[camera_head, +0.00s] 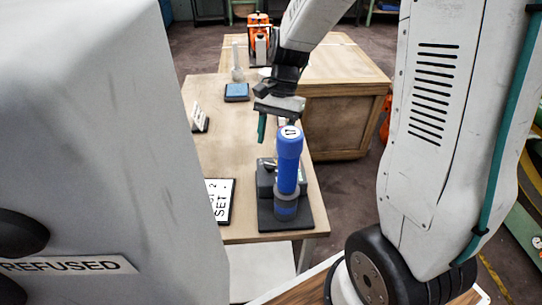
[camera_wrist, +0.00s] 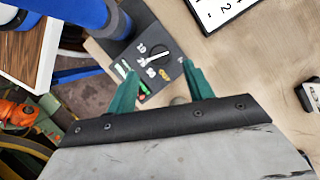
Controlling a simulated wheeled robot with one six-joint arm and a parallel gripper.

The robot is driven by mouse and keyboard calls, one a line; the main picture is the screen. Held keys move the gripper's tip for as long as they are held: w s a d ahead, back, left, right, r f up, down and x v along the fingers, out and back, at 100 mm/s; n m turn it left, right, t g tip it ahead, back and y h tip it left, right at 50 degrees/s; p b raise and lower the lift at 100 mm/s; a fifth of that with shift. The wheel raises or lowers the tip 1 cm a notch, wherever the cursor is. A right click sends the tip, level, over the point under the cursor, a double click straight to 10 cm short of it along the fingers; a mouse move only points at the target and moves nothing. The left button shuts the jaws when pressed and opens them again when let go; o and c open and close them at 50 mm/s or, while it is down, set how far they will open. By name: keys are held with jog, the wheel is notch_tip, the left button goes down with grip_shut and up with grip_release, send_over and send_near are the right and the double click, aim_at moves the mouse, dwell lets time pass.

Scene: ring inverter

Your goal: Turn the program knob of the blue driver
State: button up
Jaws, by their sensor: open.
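The blue driver (camera_head: 288,160) stands upright on a dark base plate (camera_head: 301,217) near the table's front right corner, with a white label on its top. In the wrist view the driver (camera_wrist: 70,10) is at upper left. Beside it, a dark panel (camera_wrist: 132,54) carries white numerals, coloured marks and a pale bar-shaped pointer (camera_wrist: 155,57), which looks like the program knob. My gripper (camera_head: 273,128) is above and just behind the driver in the head view. Its green fingers (camera_wrist: 158,68) are apart and empty, framing the panel in the wrist view. The gap to the knob is hard to judge.
A white sign (camera_head: 221,201) lies left of the driver on the wooden table (camera_head: 232,150). A blue-topped pad (camera_head: 237,91) and a small stand (camera_head: 200,119) are farther back. A grey cabinet marked REFUSED (camera_head: 110,130) blocks the left. A wooden crate (camera_head: 335,120) stands behind right.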

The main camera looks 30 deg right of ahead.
aim_at(270, 163)
jog(key=x, duration=0.5)
jog(key=shift+s+a+f, duration=0.1)
jog(key=shift+f, duration=0.2)
jog(key=c, duration=1)
